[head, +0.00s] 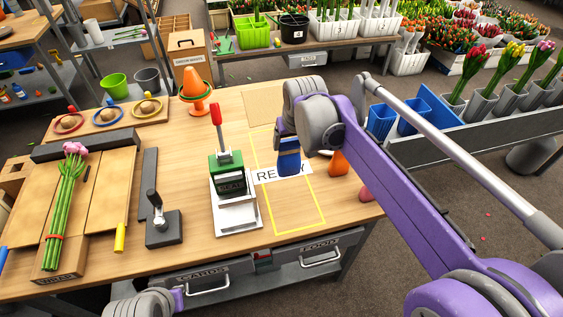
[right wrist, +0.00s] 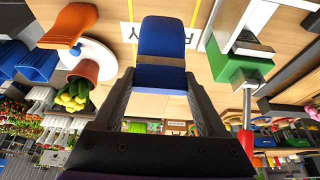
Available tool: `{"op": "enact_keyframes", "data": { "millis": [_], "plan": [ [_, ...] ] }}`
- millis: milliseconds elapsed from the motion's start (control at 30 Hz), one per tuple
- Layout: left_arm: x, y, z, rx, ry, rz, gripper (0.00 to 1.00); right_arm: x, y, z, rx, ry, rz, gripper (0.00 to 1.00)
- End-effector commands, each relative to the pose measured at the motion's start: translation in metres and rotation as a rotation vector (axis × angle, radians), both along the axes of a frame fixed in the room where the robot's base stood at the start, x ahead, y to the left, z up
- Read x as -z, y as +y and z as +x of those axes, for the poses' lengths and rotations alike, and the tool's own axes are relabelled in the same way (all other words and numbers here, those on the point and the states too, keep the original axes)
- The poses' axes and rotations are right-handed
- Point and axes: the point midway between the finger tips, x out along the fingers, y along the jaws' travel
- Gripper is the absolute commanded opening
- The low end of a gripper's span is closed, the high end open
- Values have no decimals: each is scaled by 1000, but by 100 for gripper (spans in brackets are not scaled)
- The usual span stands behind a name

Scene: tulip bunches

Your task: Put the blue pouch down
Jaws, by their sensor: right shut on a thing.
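The blue pouch (head: 289,163) hangs below my right gripper (head: 287,142) in the head view. It appears over the READY label (head: 268,176) inside the yellow outline (head: 299,229) on the wooden table. In the right wrist view the blue pouch (right wrist: 162,40) sits between the two fingers of my right gripper (right wrist: 160,88), which is shut on it. I cannot tell whether the pouch touches the tabletop. My left gripper is out of view.
A green and white device with a red handle (head: 231,188) stands left of the outline. An orange thing (head: 338,163) stands close on the right. A bunch of pink tulips (head: 65,200) lies at left. The outline's front part is clear.

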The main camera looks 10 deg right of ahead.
Motion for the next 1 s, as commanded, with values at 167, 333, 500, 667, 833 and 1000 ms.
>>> {"op": "enact_keyframes", "data": {
  "millis": [167, 333, 500, 667, 833, 1000],
  "plan": [
    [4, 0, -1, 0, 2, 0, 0, 36, 0, 0, 0, 0, 0, 5],
    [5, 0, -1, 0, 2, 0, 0, 54, 0, 0, 0, 0, 0, 5],
    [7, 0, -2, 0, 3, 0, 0, 76, 0, 0, 0, 0, 0, 5],
    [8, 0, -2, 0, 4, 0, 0, 91, 0, 0, 0, 0, 0, 5],
    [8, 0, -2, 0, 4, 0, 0, 92, 0, 0, 0, 0, 0, 5],
    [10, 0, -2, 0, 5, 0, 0, 95, 0, 0, 0, 0, 0, 5]
  ]
}}
